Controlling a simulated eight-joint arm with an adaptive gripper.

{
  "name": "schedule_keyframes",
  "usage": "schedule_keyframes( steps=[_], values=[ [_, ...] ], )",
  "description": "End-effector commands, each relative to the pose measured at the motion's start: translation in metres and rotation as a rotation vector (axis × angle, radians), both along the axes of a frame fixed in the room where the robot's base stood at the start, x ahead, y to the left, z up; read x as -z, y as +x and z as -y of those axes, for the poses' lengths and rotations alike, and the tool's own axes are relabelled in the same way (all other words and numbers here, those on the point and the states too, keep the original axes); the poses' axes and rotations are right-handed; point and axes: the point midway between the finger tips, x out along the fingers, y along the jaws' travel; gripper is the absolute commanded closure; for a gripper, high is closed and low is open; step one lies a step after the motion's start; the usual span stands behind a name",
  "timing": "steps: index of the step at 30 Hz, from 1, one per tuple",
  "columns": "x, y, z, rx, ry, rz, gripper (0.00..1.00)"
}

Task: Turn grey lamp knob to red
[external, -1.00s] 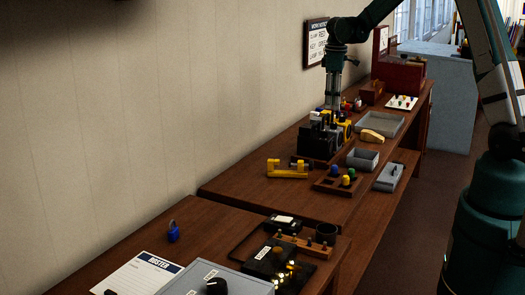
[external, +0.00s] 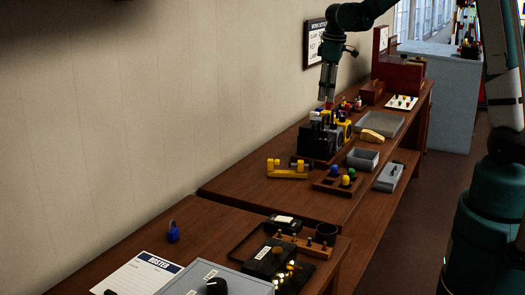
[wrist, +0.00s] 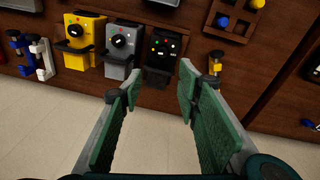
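In the wrist view the grey lamp (wrist: 121,45) stands between a yellow lamp (wrist: 86,40) and a black lamp (wrist: 164,50). Its round dark knob (wrist: 119,40) has a light pointer mark; I cannot tell which setting it points to. My gripper (wrist: 160,85) is open and empty, its green-padded fingers apart. In that picture its fingertips lie just below the grey and black lamps, with no visible contact on the knob. In the external view my gripper (external: 328,98) is close above the lamp group, where the black lamp (external: 315,142) hides most of the grey one.
A wooden block with colored pegs (wrist: 240,15) lies right of the lamps in the wrist view. In the external view a grey tray (external: 380,123) and a yellow holder (external: 287,170) flank the lamps. A wall sign (external: 315,42) hangs behind.

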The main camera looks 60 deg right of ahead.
Motion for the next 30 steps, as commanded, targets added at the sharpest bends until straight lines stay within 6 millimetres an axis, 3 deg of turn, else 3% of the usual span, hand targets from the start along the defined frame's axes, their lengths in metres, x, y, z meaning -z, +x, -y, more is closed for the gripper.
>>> schedule_keyframes(
  steps=[30],
  values=[
    [-0.042, -0.029, -0.094, 0.026, -0.025, 0.096, 0.67]
  ],
)
